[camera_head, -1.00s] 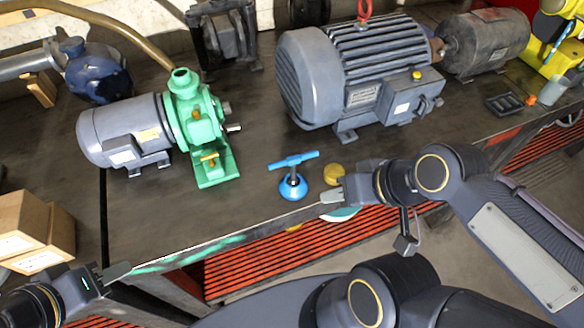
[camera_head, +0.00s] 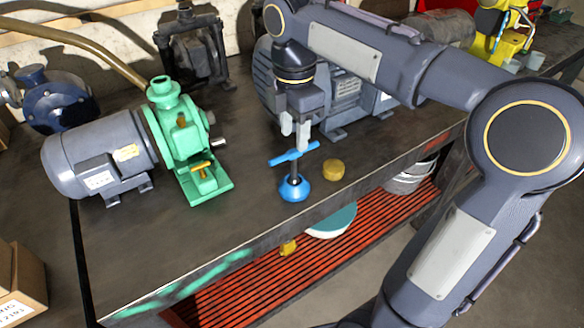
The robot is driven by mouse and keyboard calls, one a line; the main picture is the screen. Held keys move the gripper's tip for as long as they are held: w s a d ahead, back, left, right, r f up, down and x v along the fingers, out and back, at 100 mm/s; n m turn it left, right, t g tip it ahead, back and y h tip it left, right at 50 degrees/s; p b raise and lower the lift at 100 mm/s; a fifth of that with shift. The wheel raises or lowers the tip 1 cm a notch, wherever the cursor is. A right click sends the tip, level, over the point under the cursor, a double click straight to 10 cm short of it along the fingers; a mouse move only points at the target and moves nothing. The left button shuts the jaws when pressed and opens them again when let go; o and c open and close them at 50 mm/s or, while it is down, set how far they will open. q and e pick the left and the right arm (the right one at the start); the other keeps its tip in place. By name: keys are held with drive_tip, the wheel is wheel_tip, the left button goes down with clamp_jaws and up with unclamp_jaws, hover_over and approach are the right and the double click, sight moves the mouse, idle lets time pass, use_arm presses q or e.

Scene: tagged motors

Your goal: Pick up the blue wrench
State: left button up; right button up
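The blue wrench (camera_head: 294,180) stands upright on the dark workbench (camera_head: 150,245), with a round base, a thin stem and a T-shaped crossbar on top. My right gripper (camera_head: 295,136) points down just above the crossbar. Its two pale fingers look apart with a small gap, and nothing shows between them. I cannot tell whether the fingertips touch the crossbar. My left gripper is out of view.
A yellow round cap (camera_head: 334,169) lies right of the wrench. A green pump (camera_head: 185,140) with a grey motor (camera_head: 95,160) stands to the left. A large grey motor (camera_head: 345,92) is behind my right arm. A red slatted shelf (camera_head: 260,290) lies below the bench edge.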

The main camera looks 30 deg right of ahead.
sight(294, 153)
wheel_tip(294, 153, down, 6)
drive_tip(key=shift+r+b, duration=0.1)
drive_tip(key=shift+b, duration=0.3)
clamp_jaws()
